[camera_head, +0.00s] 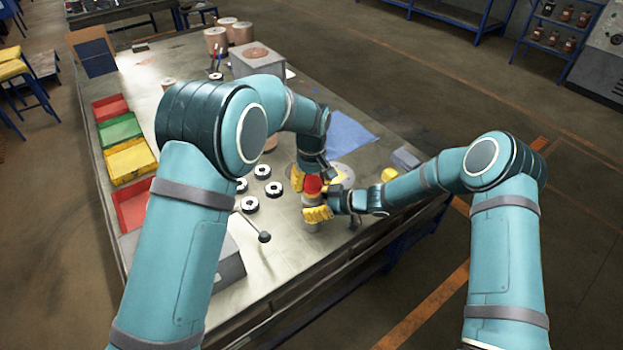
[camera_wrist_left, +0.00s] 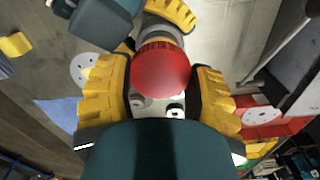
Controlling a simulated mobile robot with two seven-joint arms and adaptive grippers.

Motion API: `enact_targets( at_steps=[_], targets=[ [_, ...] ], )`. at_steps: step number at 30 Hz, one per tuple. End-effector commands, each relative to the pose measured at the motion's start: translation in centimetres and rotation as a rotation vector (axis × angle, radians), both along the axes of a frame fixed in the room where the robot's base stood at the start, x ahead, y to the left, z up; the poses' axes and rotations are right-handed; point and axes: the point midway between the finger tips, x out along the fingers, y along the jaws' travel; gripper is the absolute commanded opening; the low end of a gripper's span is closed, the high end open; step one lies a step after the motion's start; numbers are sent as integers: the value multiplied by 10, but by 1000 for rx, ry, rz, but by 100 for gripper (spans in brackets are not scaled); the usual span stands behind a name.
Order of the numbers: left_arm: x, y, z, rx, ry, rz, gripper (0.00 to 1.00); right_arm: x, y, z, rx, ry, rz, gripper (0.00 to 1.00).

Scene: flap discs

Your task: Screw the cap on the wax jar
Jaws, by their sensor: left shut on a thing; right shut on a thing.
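The red cap (camera_head: 312,185) sits at the top of the wax jar (camera_head: 310,200), over the table near its front edge. My left gripper (camera_head: 318,177) is shut on the cap from above. The left wrist view shows the cap (camera_wrist_left: 162,70) between its yellow fingers, with a pale strip of the jar (camera_wrist_left: 160,30) beyond it. My right gripper (camera_head: 318,212) is shut on the jar below the cap, and its yellow finger pads cover much of the jar. The cap and jar look lined up; whether the threads are engaged cannot be seen.
Several black-and-white discs (camera_head: 262,172) lie left of the jar. A blue sheet (camera_head: 348,132) lies behind it. Red, green and yellow bins (camera_head: 130,160) line the left table edge.

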Motion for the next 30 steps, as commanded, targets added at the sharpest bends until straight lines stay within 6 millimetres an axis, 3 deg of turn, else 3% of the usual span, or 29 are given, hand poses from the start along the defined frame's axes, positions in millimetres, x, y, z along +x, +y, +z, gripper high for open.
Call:
enact_targets(
  at_steps=[30],
  targets=[
    [-1, 0, -18, 0, 2, -2, 43, 1, 1, 2, 2, -3, 0, 18]
  ],
)
